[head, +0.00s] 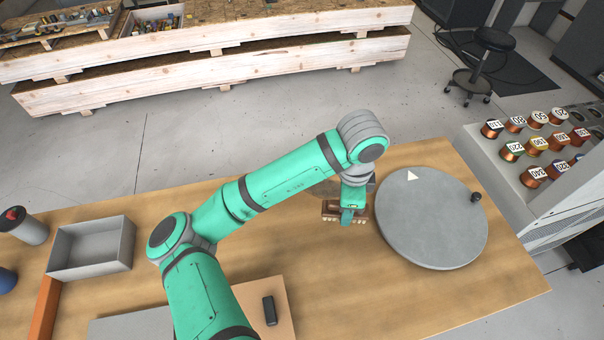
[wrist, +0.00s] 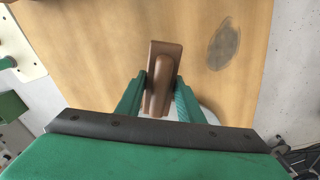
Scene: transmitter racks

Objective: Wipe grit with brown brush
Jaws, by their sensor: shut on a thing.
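The brown brush (head: 329,211) is held in my gripper (head: 347,217), over the wooden table to the left of the grey round disc. In the wrist view the brush (wrist: 160,62) sits between the two green fingers of my gripper (wrist: 160,95), which are shut on its handle. The grit (wrist: 224,45) shows there as a dark grey oval patch on the wood, to the right of the brush and apart from it in the picture. I cannot make out the grit clearly in the head view. Whether the bristles touch the table is hard to tell.
The grey round disc (head: 430,222) with a small black knob lies right of my gripper. A grey open tray (head: 92,250), a grey cylinder with a red top (head: 24,227) and an orange bar (head: 44,308) are at the left. A black block (head: 270,310) lies near the front. A spool rack (head: 545,195) stands right.

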